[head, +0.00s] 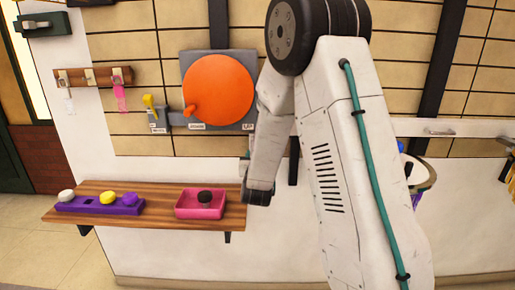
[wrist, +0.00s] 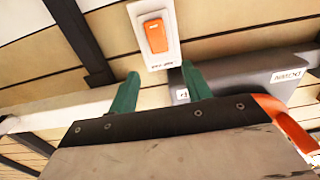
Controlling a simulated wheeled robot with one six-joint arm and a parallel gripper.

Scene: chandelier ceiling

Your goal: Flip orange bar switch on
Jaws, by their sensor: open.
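In the wrist view an orange bar switch (wrist: 155,36) sits on a white wall plate (wrist: 170,52). A small label at the plate's lower edge is too blurred to read. My gripper (wrist: 160,71) has two green fingers spread apart with nothing between them. The switch shows just beyond the fingertips, roughly centred between them; I cannot tell the exact gap. Whether the bar is tipped on or off is not clear. In the head view my arm blocks the wall on the right, and I cannot make out the switch or the fingers there.
Below, a wooden shelf (head: 160,200) holds a pink tray (head: 184,212) and purple block (head: 85,207).

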